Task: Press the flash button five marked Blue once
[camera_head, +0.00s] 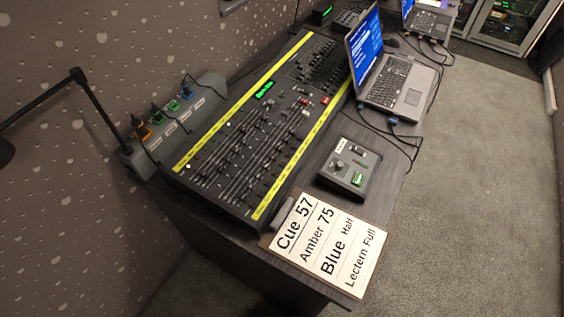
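The lighting desk (248,140) lies on the dark table, a long black console with rows of faders and yellow label strips along both long edges. The near yellow strip (304,150) carries small marks that are too small to read. I cannot tell which small button is flash button five or which is marked Blue. A cue card (328,243) at the table's near end reads Cue 57, Amber 75, Blue Half, Lectern Full. Neither of my grippers is in view.
A small control box (350,166) sits right of the desk. An open laptop (386,75) stands behind it, with loose cables around. A grey socket strip (180,122) with coloured plugs runs along the left. A black lamp arm (40,101) reaches in from the left. Carpet on the right is clear.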

